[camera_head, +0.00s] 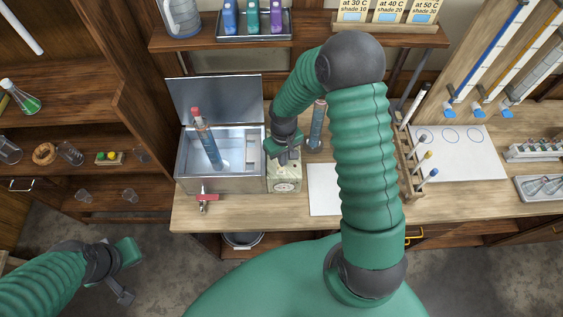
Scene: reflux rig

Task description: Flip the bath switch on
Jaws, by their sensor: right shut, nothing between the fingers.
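The bath (218,180) is an open metal tank on the bench, its hinged lid (215,100) raised behind it. A glass tube with a red cap (207,135) stands tilted in it. A pale control box (285,184) with a round dial on its front adjoins the bath's right side. My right gripper (283,155) is shut and empty, pointing down just over the top of this box. Contact cannot be told. The switch cannot be made out; the gripper covers part of the box top. My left gripper (128,272) hangs low at the left, away from the bench; its jaws are unclear.
A red-handled tap (207,197) juts from the bath's front. A white sheet (323,190) lies right of the box. A tube rack (408,160) stands beyond my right arm.

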